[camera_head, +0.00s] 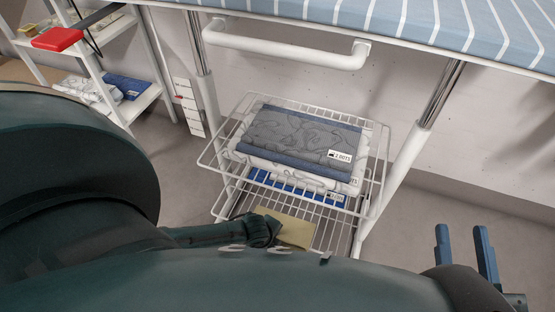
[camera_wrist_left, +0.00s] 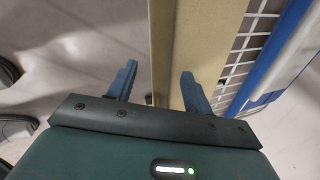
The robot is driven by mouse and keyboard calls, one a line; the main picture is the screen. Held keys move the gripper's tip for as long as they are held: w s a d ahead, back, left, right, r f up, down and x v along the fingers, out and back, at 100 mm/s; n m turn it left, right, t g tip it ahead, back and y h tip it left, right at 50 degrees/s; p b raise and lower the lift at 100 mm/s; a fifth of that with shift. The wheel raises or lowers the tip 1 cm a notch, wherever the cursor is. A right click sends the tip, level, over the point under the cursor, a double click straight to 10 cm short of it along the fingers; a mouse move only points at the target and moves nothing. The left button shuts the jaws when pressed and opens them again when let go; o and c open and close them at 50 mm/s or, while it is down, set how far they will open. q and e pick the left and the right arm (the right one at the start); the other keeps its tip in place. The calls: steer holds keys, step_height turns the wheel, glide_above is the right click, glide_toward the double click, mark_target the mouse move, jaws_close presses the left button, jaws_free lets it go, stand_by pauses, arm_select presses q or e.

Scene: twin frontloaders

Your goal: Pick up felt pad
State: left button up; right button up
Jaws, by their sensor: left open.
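The felt pad (camera_head: 293,231) is a flat tan sheet at the lower front of the wire rack, partly hidden behind my dark arm in the head view. In the left wrist view a tan slab (camera_wrist_left: 210,45), which looks like the pad, runs up the frame. My left gripper (camera_wrist_left: 157,82) is open, with one finger left of the slab and the other overlapping it in the picture; I cannot tell whether they touch. My right gripper (camera_head: 463,250) is open and empty at the lower right of the head view, apart from the rack.
The wire rack's upper basket (camera_head: 212,160) holds folded grey and blue textiles (camera_head: 300,135); a blue pack (camera_head: 300,188) lies below. White posts (camera_head: 405,165) flank the rack. A striped bed or table top (camera_head: 420,22) with a white rail (camera_head: 285,50) overhangs it. A white shelf stands at left.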

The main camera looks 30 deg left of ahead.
arm_select(q)
steer(key=shift+c, duration=0.4)
jaws_close()
